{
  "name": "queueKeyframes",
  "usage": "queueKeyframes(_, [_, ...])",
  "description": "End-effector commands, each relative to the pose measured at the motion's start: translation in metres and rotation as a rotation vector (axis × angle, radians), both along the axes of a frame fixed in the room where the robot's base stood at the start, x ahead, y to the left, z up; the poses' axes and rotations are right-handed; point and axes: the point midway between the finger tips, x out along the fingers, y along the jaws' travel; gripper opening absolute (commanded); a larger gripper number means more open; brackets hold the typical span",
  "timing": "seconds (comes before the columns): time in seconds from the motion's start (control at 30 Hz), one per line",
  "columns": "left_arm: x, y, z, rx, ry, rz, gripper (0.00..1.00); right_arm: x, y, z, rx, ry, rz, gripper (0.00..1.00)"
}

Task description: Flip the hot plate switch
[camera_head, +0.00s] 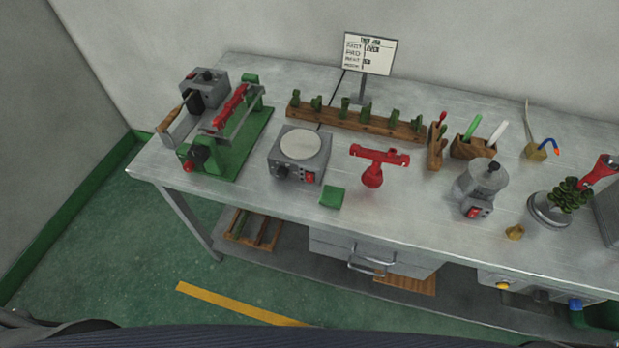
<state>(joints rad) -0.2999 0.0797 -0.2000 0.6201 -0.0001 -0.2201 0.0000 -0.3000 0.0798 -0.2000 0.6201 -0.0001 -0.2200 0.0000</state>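The hot plate (299,154) is a grey box with a round pale disc on top. It stands on the metal workbench, left of the middle. Its front face carries a dark knob (282,171) and a small red switch (310,177). The switch is too small to tell which way it is set. Neither of my grippers shows in the head view, and nothing touches the hot plate.
A green machine (236,143) stands left of the hot plate. A small green block (332,197) and a red T-shaped tool (373,175) lie to its right. A wooden rack (350,121) is behind. A grey pot (482,178) stands further right on the workbench (420,215).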

Motion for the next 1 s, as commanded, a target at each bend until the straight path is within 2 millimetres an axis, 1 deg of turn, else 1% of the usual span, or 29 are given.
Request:
queueKeyframes(0.03, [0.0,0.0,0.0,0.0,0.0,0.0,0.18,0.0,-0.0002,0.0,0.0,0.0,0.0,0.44])
queueKeyframes(0.2, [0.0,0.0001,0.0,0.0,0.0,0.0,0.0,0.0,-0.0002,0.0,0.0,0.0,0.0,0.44])
queueKeyframes(1.0, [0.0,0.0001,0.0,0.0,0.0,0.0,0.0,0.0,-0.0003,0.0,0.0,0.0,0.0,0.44])
